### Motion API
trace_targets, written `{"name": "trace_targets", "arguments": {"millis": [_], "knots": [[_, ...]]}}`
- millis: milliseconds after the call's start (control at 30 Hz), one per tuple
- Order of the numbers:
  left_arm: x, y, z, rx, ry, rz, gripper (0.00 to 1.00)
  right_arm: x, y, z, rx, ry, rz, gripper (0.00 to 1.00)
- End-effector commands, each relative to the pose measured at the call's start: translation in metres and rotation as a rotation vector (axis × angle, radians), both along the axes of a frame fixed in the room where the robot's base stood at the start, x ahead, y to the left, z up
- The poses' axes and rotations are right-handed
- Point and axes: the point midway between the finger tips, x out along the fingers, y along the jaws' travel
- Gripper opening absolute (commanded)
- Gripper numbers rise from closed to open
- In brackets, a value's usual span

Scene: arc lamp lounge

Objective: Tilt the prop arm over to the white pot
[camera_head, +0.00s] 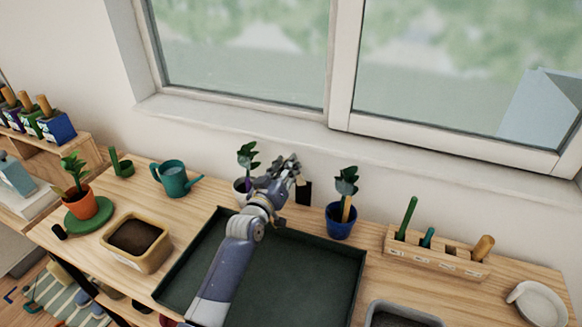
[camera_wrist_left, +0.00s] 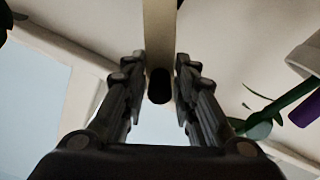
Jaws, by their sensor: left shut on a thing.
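The white pot (camera_head: 238,194) with a leafy plant stands at the back edge of the dark tray, partly hidden by my left gripper. My left gripper (camera_head: 290,168) is right of that plant, in front of the wall. In the left wrist view my left gripper (camera_wrist_left: 160,88) is shut on a pale bar with a black end, which looks like the prop arm (camera_wrist_left: 159,35). In the head view the bar is mostly hidden behind the fingers; a black upright block (camera_head: 304,193) shows just right of them. My right gripper is out of view.
A blue pot (camera_head: 340,228) with a plant stands to the right. The dark tray (camera_head: 320,262) lies under my left arm. A teal watering can (camera_head: 173,180), a square planter (camera_head: 137,243) and a wooden tool holder (camera_head: 435,255) stand around it. The window sill is behind.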

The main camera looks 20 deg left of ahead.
Motion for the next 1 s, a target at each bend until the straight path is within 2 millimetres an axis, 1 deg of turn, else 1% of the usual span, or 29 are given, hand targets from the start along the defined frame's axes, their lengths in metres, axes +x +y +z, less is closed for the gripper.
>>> {"name": "trace_targets", "arguments": {"millis": [33,100,600,1000], "knots": [[0.000,0.011,-0.002,-0.007,0.000,0.015,0.00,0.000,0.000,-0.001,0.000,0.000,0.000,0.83],[0.000,0.013,-0.004,-0.038,0.002,0.014,0.00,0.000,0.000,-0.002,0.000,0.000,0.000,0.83],[0.000,0.026,-0.021,-0.238,0.016,0.014,0.00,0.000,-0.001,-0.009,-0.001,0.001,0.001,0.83],[-0.001,0.031,-0.031,-0.350,0.028,0.014,0.00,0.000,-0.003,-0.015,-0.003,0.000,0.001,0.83]]}}
